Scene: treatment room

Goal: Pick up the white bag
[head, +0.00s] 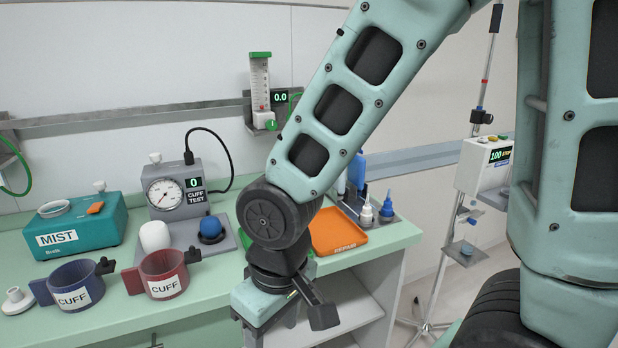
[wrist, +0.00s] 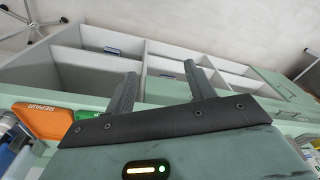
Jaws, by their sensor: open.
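The white thing does not show there.
Blue (head: 76,286) and red (head: 164,274) cuffs stand in front of the stand. A teal MIST box (head: 75,226) is at left. An orange tray (head: 338,231) lies behind my arm. Open white shelves (wrist: 80,75) lie beyond my fingers, holding a small dark blue thing (wrist: 112,50).

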